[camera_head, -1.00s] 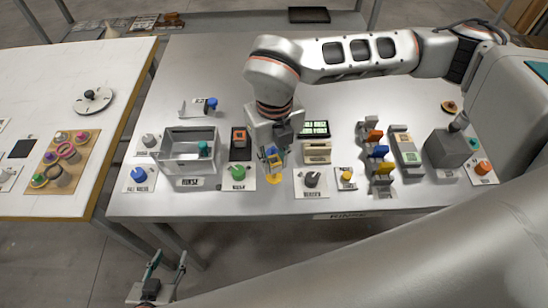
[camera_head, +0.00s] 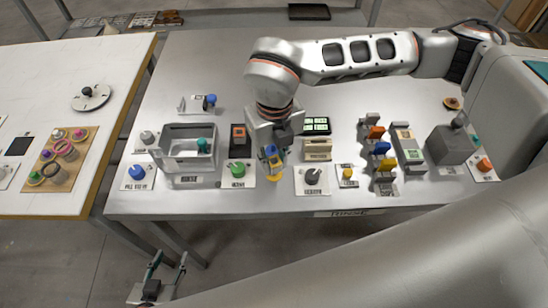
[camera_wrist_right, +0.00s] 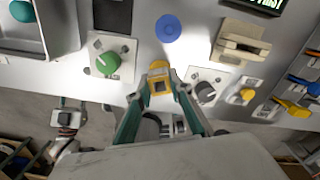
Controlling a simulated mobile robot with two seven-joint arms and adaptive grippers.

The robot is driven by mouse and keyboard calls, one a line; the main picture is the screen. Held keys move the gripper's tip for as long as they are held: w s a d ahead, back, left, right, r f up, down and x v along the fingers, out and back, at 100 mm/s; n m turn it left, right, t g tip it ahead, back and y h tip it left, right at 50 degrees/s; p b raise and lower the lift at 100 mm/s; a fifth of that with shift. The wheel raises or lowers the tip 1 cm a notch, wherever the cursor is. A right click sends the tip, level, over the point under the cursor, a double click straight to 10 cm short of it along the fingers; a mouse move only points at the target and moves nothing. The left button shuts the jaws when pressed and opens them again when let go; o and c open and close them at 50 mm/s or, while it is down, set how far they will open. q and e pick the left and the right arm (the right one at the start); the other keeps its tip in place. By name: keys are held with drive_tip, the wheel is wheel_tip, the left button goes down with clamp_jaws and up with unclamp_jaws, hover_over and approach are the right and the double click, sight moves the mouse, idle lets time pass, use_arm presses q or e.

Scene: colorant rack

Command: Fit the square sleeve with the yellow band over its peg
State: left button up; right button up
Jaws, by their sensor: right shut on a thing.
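My right gripper (camera_wrist_right: 158,85) points down over the front middle of the grey table. It is shut on the square sleeve with the yellow band (camera_wrist_right: 158,72), which shows a square opening between the fingertips. In the head view this gripper (camera_head: 272,163) partly covers the sleeve. A yellow patch (camera_head: 274,178) shows just under the fingertips; I cannot tell whether it is part of the sleeve. I cannot single out the sleeve's peg. My left gripper (camera_head: 162,279) is open and empty, low in front of the table.
A green knob plate (camera_head: 237,170) is left of the right gripper and a dark knob plate (camera_head: 312,178) right of it. A blue disc (camera_wrist_right: 168,28) lies just beyond. A grey bin (camera_head: 187,160) stands farther left. A wooden board (camera_head: 60,160) with coloured rings lies on the left table.

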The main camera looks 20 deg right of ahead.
drive_tip(key=shift+f+b, duration=0.6)
drive_tip(key=shift+f, duration=0.6)
drive_tip(key=o, duration=0.9)
wheel_tip(320, 180, up, 12)
drive_tip(key=shift+r, duration=0.1)
